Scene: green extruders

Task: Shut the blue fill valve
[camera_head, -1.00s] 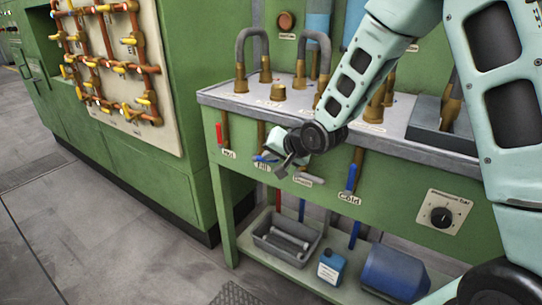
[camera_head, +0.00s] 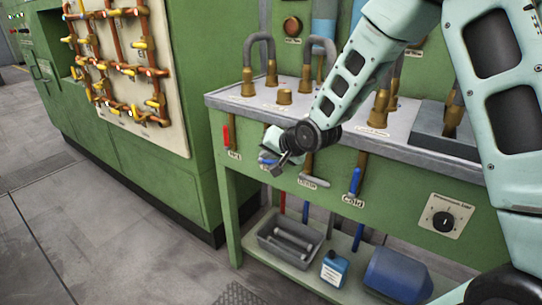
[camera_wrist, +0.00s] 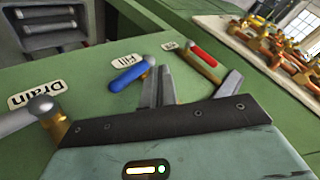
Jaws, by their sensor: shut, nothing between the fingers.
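In the head view the blue handle (camera_head: 267,160) is small and partly hidden by my wrist. My gripper (camera_wrist: 158,78) is shut and empty, its fingertips close beside the blue handle's pivot end, between it and the red handle. Whether they touch the handle I cannot tell. In the head view my gripper (camera_head: 279,170) is in front of the panel at the fill valve.
The grey drain handle (camera_wrist: 18,120) is to one side, and the red handle (camera_wrist: 204,62) to the other. The blue cold handle (camera_head: 355,181) hangs farther right. A grey tray (camera_head: 290,244), a blue bottle (camera_head: 333,269) and a blue drum (camera_head: 398,274) stand on the lower shelf.

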